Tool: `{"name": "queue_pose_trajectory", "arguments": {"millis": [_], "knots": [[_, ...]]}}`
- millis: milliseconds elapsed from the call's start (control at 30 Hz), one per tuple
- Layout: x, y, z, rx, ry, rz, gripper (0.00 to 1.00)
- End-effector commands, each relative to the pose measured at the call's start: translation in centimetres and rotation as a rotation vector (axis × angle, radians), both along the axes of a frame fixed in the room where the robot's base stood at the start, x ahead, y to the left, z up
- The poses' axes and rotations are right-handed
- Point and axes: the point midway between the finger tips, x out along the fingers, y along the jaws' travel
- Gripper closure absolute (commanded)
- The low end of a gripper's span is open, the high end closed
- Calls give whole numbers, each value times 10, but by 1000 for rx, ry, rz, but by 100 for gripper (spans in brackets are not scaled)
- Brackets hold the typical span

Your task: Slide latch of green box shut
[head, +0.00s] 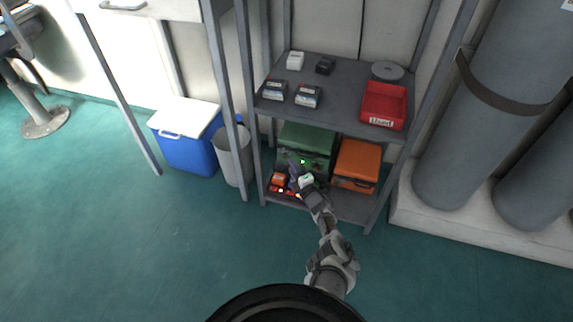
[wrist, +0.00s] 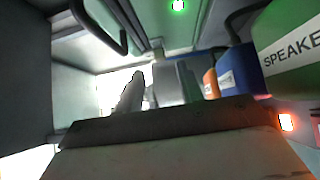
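The green box (head: 308,138) sits on the lower shelf of the grey rack in the head view. Its front is partly hidden by my arm and gripper, and I cannot make out its latch or how it stands. My gripper (head: 296,177) is low in front of the box's left part; whether it touches is unclear. In the wrist view a pale greenish panel with a dark handle loop (wrist: 100,28) fills the upper left; I cannot tell if it belongs to the green box. The fingers are too small or blurred to show their opening.
An orange box (head: 357,163) stands right of the green box. A small orange item (head: 278,179) lies at left. The upper shelf (head: 345,95) holds a red bin (head: 384,104) and small boxes. A green item marked "SPEAKE" (wrist: 290,50) shows in the wrist view. Open floor lies left.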

Motion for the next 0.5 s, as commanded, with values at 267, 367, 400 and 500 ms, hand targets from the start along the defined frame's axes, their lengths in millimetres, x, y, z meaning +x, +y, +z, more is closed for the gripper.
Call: {"name": "queue_pose_trajectory", "arguments": {"millis": [267, 367, 400, 500], "knots": [[38, 19, -4, -1, -2, 2, 63], [45, 23, -2, 0, -1, 1, 63], [47, 24, -2, 0, -1, 1, 63], [50, 25, -1, 0, 0, 0, 63]]}}
